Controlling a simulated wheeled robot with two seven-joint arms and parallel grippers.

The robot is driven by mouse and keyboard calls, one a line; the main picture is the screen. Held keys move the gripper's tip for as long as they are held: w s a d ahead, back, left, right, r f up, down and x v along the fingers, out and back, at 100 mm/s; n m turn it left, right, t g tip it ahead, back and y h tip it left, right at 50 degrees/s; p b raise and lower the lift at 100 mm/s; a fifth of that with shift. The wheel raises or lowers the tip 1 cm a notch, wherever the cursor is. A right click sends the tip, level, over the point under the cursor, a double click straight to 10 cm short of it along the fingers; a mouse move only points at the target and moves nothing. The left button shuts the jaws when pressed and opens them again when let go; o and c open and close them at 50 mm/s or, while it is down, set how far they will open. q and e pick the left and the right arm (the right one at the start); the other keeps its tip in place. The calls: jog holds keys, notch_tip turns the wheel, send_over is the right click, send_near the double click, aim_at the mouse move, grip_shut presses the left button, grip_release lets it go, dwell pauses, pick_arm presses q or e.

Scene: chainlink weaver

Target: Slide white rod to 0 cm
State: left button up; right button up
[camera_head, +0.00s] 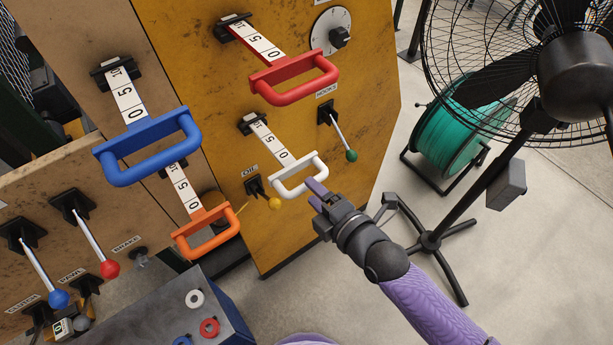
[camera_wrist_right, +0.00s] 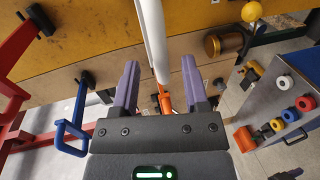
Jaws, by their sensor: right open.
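The white rod (camera_head: 270,143) sticks out of the yellow panel, with marks 5 and 0 showing on its scale. The white handle (camera_head: 296,190) is at its outer end. My right gripper (camera_head: 316,191) is at the right side of this handle, coming from the lower right. In the right wrist view, the white handle bar (camera_wrist_right: 153,40) runs between the two open purple fingers of my gripper (camera_wrist_right: 160,82). I cannot tell whether a finger touches it. My left gripper is not in view.
A red handle (camera_head: 300,88) is above, and blue (camera_head: 147,160) and orange (camera_head: 208,241) handles are to the left. A green-knobbed lever (camera_head: 342,136) and a yellow knob (camera_head: 275,203) flank the white handle. A black fan (camera_head: 545,75) stands right.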

jog(key=shift+x, duration=1.7)
grip_shut()
